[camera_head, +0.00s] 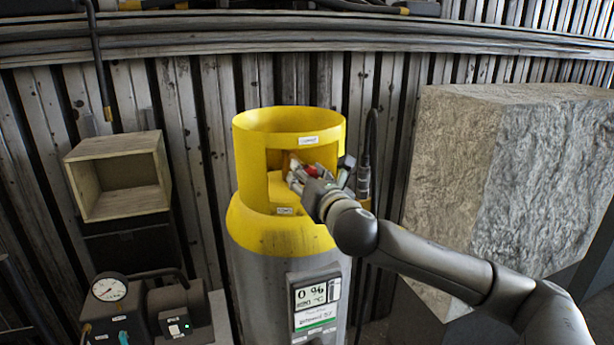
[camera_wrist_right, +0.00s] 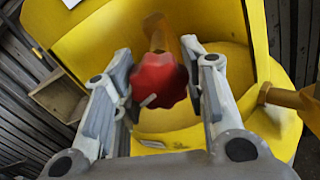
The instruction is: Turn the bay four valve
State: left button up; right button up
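The red lobed valve knob (camera_wrist_right: 158,82) sits on a brass-coloured stem inside the yellow collar (camera_head: 261,200) of a grey cylinder. A small part of the knob (camera_head: 312,170) shows in the head view through the collar's opening. My right gripper (camera_wrist_right: 160,75) reaches into that opening with its fingers spread, one on each side of the knob. Its fingers (camera_head: 318,178) also look spread in the head view. Whether the pads touch the knob is unclear. My left gripper is not in view.
A display reading 0 % (camera_head: 316,295) is on the cylinder front. A rough stone block (camera_head: 510,180) stands close on the right, behind my right arm. An open wooden box (camera_head: 120,178) and a pressure gauge (camera_head: 109,289) are on the left. The collar's edges surround the gripper.

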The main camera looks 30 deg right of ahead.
jog(key=c, duration=0.3)
jog(key=shift+c, duration=0.2)
jog(key=m, duration=0.5)
jog(key=shift+a+m, duration=0.1)
jog(key=shift+m, duration=0.2)
jog(key=m, duration=1)
jog(key=shift+r+m, duration=0.1)
jog(key=shift+m, duration=0.3)
jog(key=m, duration=0.5)
jog(key=shift+p, duration=0.3)
